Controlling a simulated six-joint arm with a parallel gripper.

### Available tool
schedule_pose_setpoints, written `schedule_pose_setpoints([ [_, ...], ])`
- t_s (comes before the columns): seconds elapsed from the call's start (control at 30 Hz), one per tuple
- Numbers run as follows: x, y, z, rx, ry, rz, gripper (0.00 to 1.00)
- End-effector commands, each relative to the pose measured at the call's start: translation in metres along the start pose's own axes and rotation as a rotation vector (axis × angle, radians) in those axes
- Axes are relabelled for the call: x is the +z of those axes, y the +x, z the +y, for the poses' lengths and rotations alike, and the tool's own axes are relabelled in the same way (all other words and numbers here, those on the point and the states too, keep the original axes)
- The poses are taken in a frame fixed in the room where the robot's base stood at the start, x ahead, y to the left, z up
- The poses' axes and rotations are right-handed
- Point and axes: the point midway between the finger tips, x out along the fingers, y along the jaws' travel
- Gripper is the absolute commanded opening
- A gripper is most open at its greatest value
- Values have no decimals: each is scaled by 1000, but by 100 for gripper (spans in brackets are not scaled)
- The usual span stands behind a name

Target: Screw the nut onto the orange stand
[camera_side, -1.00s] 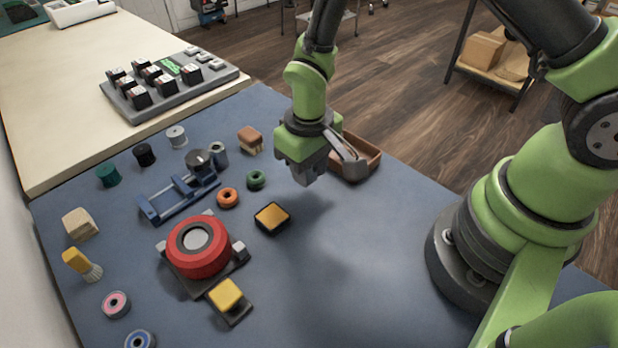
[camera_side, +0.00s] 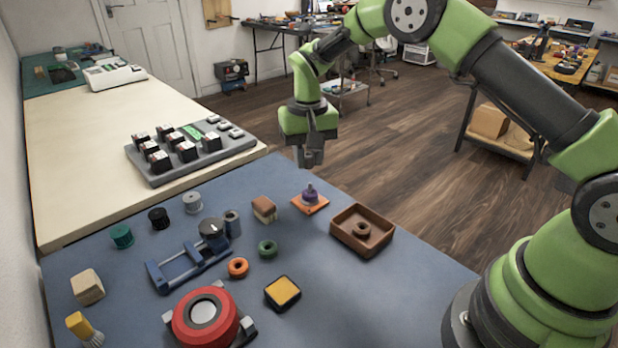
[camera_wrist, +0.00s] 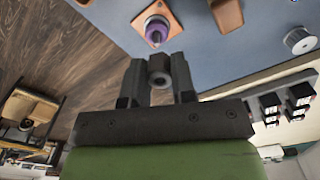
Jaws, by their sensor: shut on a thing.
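My gripper (camera_side: 309,152) is raised above the far edge of the blue mat, beyond the orange stand. In the wrist view, my gripper (camera_wrist: 160,78) is shut on a small grey-brown nut (camera_wrist: 159,70) with a hole, held between the fingertips. The orange stand (camera_side: 322,207) is a flat plate on the mat with a purple knob-like piece (camera_side: 310,193) upright on it. The wrist view shows the orange stand (camera_wrist: 170,23) and its purple piece (camera_wrist: 156,31) beyond the fingertips, apart from the nut. The nut is hard to see in the side view.
A brown tray (camera_side: 345,240) with a ring-shaped part (camera_side: 362,229) inside lies right of the stand. A brown-topped block (camera_side: 264,208) lies to its left. A yellow-topped pad (camera_side: 283,292), green ring (camera_side: 267,248), orange ring (camera_side: 238,267) and blue fixture (camera_side: 188,268) are nearer.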

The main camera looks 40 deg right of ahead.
Motion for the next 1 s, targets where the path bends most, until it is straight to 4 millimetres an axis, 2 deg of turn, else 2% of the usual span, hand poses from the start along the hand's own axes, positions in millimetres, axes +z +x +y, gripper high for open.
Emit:
schedule_pose_setpoints([
  [0.1,-11,-1,6,-3,45,1,2],
  [0.2,-14,0,8,-3,60,-1,2],
  [0.7,-15,34,8,-5,59,0,2],
  [1.0,-15,38,8,-5,59,1,2],
])
